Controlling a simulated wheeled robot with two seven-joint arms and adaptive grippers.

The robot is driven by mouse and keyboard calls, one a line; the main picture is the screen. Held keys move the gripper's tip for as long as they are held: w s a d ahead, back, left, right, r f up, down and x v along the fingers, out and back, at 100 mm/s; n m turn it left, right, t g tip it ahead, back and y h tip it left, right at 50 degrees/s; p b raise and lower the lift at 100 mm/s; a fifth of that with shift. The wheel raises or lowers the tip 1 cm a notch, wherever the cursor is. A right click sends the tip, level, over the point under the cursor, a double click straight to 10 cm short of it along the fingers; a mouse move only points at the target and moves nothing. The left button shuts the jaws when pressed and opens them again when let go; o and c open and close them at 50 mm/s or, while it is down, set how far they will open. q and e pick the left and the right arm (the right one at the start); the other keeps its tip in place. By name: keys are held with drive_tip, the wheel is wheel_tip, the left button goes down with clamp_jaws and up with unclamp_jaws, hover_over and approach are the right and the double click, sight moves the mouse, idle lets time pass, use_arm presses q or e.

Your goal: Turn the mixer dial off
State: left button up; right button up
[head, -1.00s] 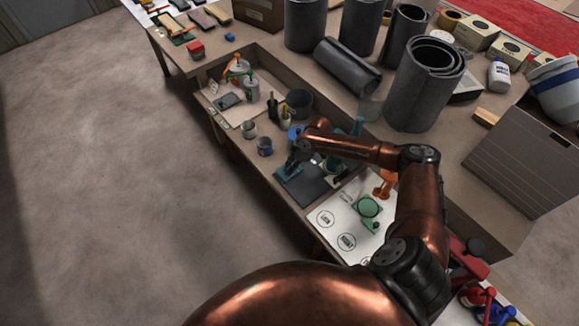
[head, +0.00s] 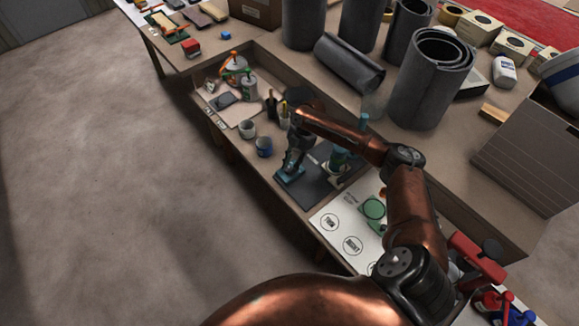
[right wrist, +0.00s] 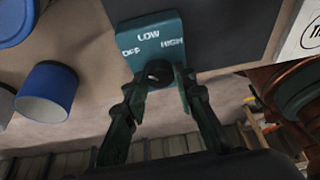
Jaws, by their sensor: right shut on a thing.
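The mixer's teal control panel (right wrist: 150,40) reads OFF, LOW and HIGH in the right wrist view. Its dark round dial (right wrist: 159,72) sits below LOW; I cannot tell which mark it points to. My right gripper (right wrist: 160,84) has one finger on each side of the dial and is shut on it. In the head view my right gripper (head: 291,165) reaches down onto the teal panel (head: 288,175) at the front of the dark mixer base (head: 312,189). The teal mixer (head: 338,160) stands behind, partly hidden by my arm. My left gripper is not in view.
A blue cup (head: 264,147) and a grey-white cup (head: 247,129) stand left of the panel. A white sheet with round labels (head: 330,223) lies to the right.

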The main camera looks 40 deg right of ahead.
drive_tip(key=shift+n, duration=0.3)
idle(0.4)
drive_tip(key=o, duration=1.2)
drive_tip(key=shift+c, duration=0.2)
drive_tip(key=v, duration=1.2)
drive_tip(key=shift+w, duration=0.15)
